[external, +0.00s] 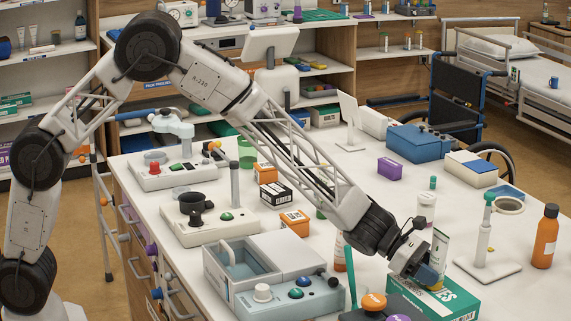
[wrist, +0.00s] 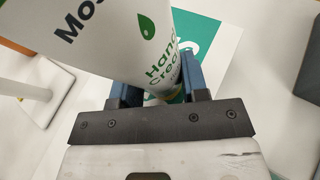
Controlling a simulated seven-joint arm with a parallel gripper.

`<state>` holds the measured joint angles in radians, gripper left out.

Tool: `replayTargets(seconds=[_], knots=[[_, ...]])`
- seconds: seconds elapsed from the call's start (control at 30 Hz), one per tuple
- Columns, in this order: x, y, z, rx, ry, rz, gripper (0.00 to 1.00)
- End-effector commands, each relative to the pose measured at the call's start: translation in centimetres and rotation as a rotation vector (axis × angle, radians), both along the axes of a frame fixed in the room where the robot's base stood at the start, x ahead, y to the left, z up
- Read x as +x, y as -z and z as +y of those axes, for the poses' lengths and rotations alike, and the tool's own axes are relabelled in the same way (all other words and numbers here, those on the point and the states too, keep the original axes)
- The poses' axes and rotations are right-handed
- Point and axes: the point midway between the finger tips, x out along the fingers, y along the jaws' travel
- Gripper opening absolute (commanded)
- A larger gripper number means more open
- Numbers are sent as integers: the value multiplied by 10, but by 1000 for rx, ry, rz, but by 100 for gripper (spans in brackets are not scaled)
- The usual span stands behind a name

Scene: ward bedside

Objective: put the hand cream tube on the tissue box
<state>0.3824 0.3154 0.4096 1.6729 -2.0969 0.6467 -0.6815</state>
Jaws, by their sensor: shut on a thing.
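The hand cream tube (external: 440,245) is white with green lettering and stands roughly upright at my gripper (external: 427,276). In the wrist view the tube (wrist: 110,32) fills the upper left and passes between the blue fingers of my gripper (wrist: 158,88), which is shut on it near its lower end. The green and white tissue box (external: 455,302) is directly below my gripper in the external view. A corner of the box (wrist: 222,38) shows behind the tube in the wrist view. I cannot tell whether the tube's lower end touches the box top.
A white pump-like stand (external: 487,262) and an orange bottle (external: 545,237) stand right of the box. A white bottle (external: 426,208) stands behind my gripper. A grey-blue device (external: 275,285) and a green stick (external: 350,264) are at left.

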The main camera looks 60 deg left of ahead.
Motion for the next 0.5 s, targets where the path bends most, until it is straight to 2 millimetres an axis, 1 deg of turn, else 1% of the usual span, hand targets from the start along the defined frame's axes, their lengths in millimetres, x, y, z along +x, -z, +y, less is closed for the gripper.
replayTargets(seconds=[0.1,0.13,0.27,0.5], knots=[[0,3,0,-1,0,1,13],[0,2,0,0,0,0,46],[0,2,0,0,0,0,66],[0,2,0,0,0,0,67]])
